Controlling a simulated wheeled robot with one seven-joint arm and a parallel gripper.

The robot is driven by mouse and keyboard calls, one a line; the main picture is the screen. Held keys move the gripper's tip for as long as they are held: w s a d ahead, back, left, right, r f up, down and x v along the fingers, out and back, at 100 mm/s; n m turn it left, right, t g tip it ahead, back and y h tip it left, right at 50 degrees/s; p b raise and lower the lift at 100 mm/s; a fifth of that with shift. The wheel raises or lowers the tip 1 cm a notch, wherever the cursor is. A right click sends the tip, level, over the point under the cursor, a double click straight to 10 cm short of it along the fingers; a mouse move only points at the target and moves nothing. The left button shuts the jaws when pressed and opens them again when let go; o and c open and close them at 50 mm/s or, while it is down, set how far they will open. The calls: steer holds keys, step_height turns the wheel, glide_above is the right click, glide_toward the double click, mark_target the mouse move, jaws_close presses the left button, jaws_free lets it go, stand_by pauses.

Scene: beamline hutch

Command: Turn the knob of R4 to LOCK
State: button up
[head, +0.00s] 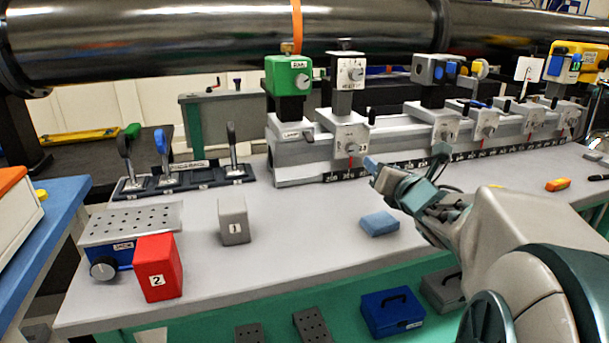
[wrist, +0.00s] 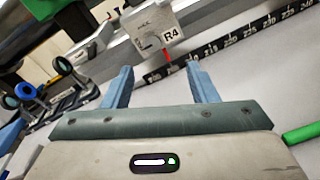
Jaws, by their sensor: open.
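The R4 carriage (wrist: 165,25) is a pale block on the rail, with its R4 label facing me in the wrist view. Its small grey knob (wrist: 150,43) is on the front face, left of the label; its setting is too small to read. A red pointer hangs below. In the head view this appears to be the carriage (head: 350,137) left of my gripper, where the label is not legible. My gripper (wrist: 160,80) is open and empty, its blue fingers apart and short of the knob. It also shows in the head view (head: 405,162), above the table in front of the rail.
The rail carries a black number scale (wrist: 240,45) and several other carriages, such as one at its right (head: 445,125). A blue block (head: 380,223), a grey block (head: 233,220) and a red block (head: 158,268) stand on the table. A lever rack (head: 185,180) is at left.

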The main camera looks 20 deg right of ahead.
mark_target(354, 152)
step_height(354, 152, down, 2)
steer(key=n+y+b, duration=0.1)
steer(key=n, duration=0.3)
steer(key=shift+d+t+b, duration=0.15)
steer(key=shift+t+b, duration=0.15)
steer(key=shift+f+n+y, duration=0.1)
steer(key=shift+n+y, duration=0.3)
steer(key=shift+n, duration=0.2)
steer(key=shift+w, duration=0.2)
steer(key=w, duration=0.9)
steer(key=w+b, duration=0.1)
steer(key=w, duration=0.3)
steer(key=shift+w+a, duration=0.2)
steer(key=shift+a, duration=0.15)
steer(key=c, duration=1)
